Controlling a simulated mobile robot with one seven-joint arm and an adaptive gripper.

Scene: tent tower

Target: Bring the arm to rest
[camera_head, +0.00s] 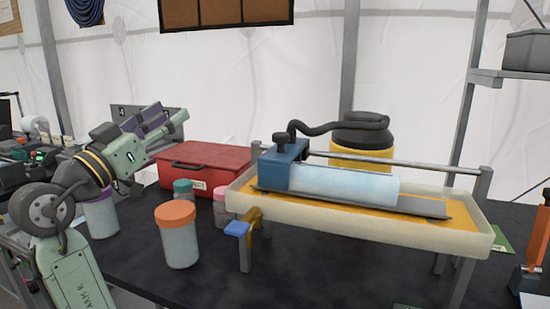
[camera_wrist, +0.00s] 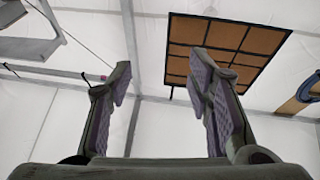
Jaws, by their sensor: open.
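My gripper (camera_head: 168,122) is raised at the left of the head view, above the table and left of the red case. It points up and to the right. In the wrist view my gripper (camera_wrist: 160,90) has its two purple-padded fingers spread wide with nothing between them.
On the dark table (camera_head: 310,285) stand an orange-lidded jar (camera_head: 178,240), a red case (camera_head: 203,160), a teal-lidded jar (camera_head: 183,187) and a tray on legs (camera_head: 380,228) holding a blue-ended cylinder (camera_head: 340,184). A black-and-yellow container (camera_head: 362,140) stands behind the tray.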

